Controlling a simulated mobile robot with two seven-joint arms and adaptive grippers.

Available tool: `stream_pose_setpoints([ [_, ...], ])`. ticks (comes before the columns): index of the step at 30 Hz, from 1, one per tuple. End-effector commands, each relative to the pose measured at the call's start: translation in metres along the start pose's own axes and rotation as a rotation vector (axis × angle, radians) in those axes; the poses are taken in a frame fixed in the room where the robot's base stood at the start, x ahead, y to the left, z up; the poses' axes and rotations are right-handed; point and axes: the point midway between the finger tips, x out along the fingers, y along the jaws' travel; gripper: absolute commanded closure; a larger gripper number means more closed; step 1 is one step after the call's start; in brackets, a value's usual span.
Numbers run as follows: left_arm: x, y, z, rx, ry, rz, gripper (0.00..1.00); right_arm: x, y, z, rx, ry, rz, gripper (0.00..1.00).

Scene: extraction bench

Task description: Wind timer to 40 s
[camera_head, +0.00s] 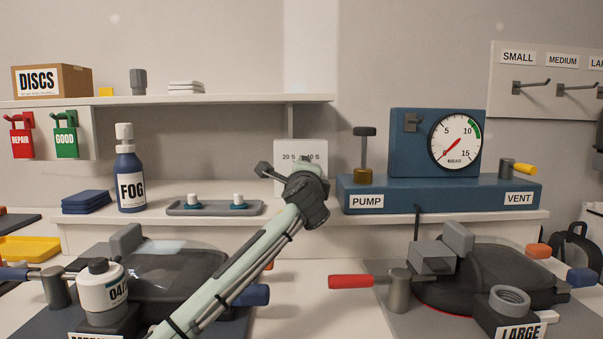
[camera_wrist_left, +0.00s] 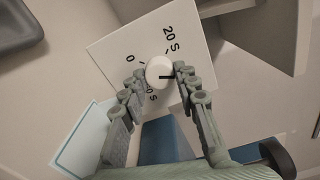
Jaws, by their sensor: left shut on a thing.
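In the left wrist view the timer face (camera_wrist_left: 112,44) is tilted and shows 0, 20 S and a partly hidden 40 S. Its round white knob (camera_wrist_left: 158,68) carries a black pointer line. The line points to the picture's right, between the 20 S and 40 S labels. My left gripper (camera_wrist_left: 160,74) is shut on the knob, one finger on each side. My right gripper is not in view.
A blue pump unit (camera_head: 440,194) with a gauge stands on the bench shelf right of the timer. A tray (camera_head: 214,211) with two small white-topped items and a FOG bottle (camera_head: 130,175) stand to its left. Two dark machines sit in front.

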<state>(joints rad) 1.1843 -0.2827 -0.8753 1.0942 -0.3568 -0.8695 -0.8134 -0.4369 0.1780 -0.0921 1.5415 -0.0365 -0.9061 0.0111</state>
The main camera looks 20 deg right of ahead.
Motion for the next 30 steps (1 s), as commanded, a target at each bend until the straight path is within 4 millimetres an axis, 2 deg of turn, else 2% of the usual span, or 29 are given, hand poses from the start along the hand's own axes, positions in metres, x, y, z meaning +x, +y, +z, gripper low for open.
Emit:
stream_pose_setpoints([
  [1,0.0,-0.0049,0.0017,0.046,-0.001,-0.009,0.99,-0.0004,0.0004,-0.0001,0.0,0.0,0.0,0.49],
  [15,-0.0001,-0.0049,0.0013,0.387,-0.002,-0.009,0.99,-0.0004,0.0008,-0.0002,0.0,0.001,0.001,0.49],
  [30,-0.0002,-0.0043,0.0006,0.486,-0.001,-0.008,0.99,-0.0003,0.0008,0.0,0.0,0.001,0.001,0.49],
])
